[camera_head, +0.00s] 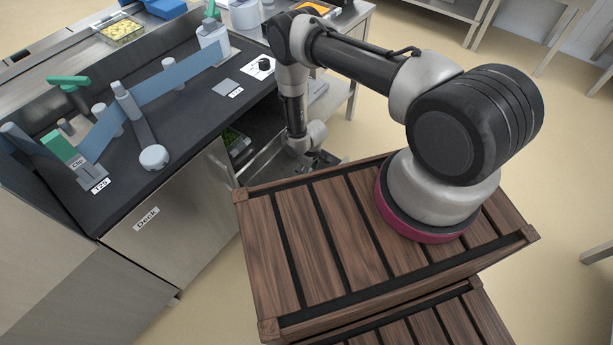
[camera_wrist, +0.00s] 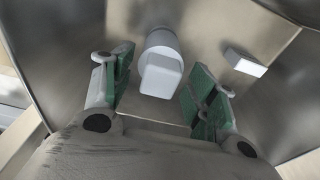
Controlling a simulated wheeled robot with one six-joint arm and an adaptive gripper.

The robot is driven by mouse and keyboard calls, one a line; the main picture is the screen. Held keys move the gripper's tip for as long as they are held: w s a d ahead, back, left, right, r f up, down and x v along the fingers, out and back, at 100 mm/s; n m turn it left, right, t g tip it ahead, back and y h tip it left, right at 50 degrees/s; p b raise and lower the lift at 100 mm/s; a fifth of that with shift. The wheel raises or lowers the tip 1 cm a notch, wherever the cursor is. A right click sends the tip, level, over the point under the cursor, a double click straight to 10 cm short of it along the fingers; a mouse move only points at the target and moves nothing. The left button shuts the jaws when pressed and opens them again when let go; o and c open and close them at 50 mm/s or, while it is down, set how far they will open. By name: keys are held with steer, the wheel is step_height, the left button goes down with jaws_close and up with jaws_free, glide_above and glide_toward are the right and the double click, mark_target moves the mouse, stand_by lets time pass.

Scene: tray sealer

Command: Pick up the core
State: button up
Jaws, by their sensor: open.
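In the wrist view, a pale cylindrical piece with a squarish end (camera_wrist: 162,68), possibly the core, lies on a metal surface ahead of my gripper. My gripper (camera_wrist: 160,88) is open, with its green-padded fingers to the left and right of this piece. I see no contact between the fingers and the piece. In the head view, my gripper (camera_head: 318,158) is low beside the open bay under the dark counter and partly hidden. I cannot make out the pale piece there.
A small white block (camera_wrist: 245,62) sits to the right in the wrist view, near metal walls. The dark counter (camera_head: 190,125) carries a blue film strip (camera_head: 160,86) and posts. My slatted wooden base top stands close by.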

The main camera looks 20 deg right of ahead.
steer(key=shift+f, duration=0.25)
steer(key=c, duration=1.1)
steer(key=shift+c, duration=0.2)
steer(key=shift+s, duration=0.1)
